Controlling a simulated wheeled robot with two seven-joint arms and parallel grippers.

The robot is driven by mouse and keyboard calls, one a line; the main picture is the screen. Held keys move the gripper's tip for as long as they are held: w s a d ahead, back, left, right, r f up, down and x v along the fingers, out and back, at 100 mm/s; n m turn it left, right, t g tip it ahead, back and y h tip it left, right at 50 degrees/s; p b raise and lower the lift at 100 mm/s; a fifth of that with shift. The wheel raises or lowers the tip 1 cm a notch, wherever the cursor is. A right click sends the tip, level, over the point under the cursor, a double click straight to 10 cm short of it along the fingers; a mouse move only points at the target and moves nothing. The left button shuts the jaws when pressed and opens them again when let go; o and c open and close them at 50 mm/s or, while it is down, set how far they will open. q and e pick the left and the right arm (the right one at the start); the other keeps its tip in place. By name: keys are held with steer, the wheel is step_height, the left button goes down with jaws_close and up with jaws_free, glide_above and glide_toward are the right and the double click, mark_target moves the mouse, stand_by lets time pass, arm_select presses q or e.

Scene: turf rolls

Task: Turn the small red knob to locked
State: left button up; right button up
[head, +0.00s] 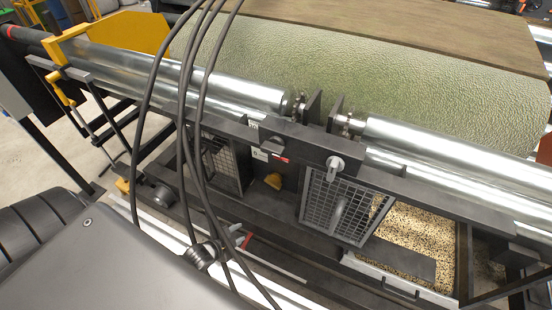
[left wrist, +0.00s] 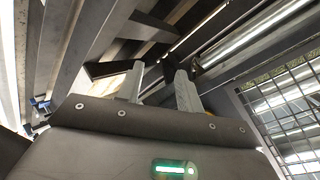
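A small red piece (head: 282,160), which may be the red knob, shows on the front of the dark crossbeam, beside a small pale label (head: 260,154). It is too small to tell which way it points. A larger grey knob or latch (head: 335,163) sits to its right on the same beam. My left gripper (left wrist: 160,88) shows in the left wrist view with its two grey fingers apart and nothing seen between them. I cannot clearly make out its fingers in the head view. The red piece cannot be made out in the left wrist view. My right gripper is not in view.
Black cables (head: 190,110) hang in front of the machine. Shiny rollers (head: 440,140) and a green turf roll (head: 390,85) lie behind the beam. A mesh guard (head: 345,208) hangs below it, also seen in the left wrist view (left wrist: 285,110). A tray of granules (head: 405,240) stands lower right.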

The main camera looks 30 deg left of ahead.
arm_select(q)
steer(key=w+d+r+m+t+h, duration=0.25)
steer(key=r+m, duration=0.25)
steer(key=r, duration=0.9)
steer(key=w+d+r+m+t+h, duration=0.1)
steer(key=w+r+m+t+h, duration=0.3)
steer(key=r, duration=1.1)
steer(key=w+d+y+p, duration=0.2)
steer(key=w+d+p, duration=0.1)
steer(key=w, duration=0.6)
steer(key=shift+w+d+m+g, duration=0.15)
steer(key=shift+d+m+g, duration=0.25)
steer(key=shift+d+g, duration=0.05)
steer(key=shift+f, duration=0.1)
jaws_close()
